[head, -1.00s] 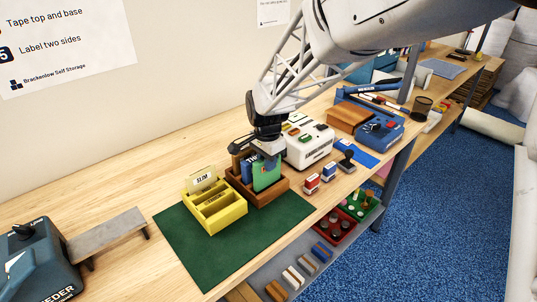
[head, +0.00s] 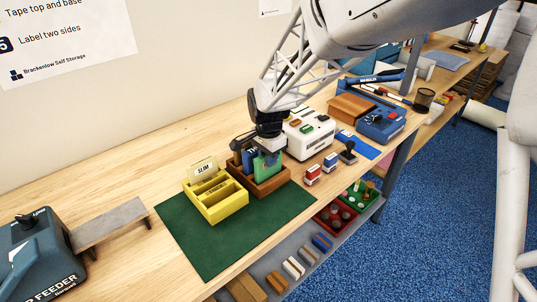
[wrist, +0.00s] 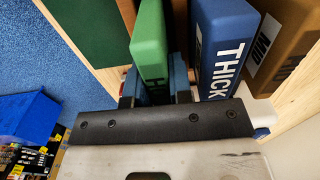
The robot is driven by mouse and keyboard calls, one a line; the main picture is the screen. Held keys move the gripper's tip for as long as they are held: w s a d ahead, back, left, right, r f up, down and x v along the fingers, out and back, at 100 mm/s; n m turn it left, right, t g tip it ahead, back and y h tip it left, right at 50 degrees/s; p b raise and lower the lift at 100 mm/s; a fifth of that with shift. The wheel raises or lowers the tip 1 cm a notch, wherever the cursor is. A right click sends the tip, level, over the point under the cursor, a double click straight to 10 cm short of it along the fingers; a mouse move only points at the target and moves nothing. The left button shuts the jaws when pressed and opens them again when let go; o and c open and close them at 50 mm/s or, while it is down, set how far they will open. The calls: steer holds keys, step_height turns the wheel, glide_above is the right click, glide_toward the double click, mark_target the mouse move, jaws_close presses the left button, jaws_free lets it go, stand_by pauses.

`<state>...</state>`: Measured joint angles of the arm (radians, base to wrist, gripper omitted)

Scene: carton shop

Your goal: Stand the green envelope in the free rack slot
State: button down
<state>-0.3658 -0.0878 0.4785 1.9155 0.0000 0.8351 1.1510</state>
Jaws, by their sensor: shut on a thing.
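The green envelope (head: 267,168) is upright with a slight tilt in the head view, at the front right of the brown wooden rack (head: 273,187). Its lower edge is hidden behind the rack's front wall, so I cannot tell whether it touches the bottom. My gripper (head: 269,150) is shut on its top edge. In the wrist view the green envelope (wrist: 151,45) sits between my fingers (wrist: 155,94). A blue envelope marked THICK (wrist: 222,50) stands beside it with a narrow gap, and a brown envelope (wrist: 285,42) is beyond that.
A yellow rack (head: 221,208) with a SLIM card stands left of the wooden rack on a green mat (head: 190,245). A white device (head: 310,135) is close behind on the right. Small stamps (head: 313,175) stand to the right.

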steer(key=shift+f, duration=0.15)
steer(key=c, duration=0.9)
jaws_free()
steer(key=shift+c, duration=0.2)
steer(key=shift+r, duration=3)
steer(key=shift+s+d+r, duration=0.1)
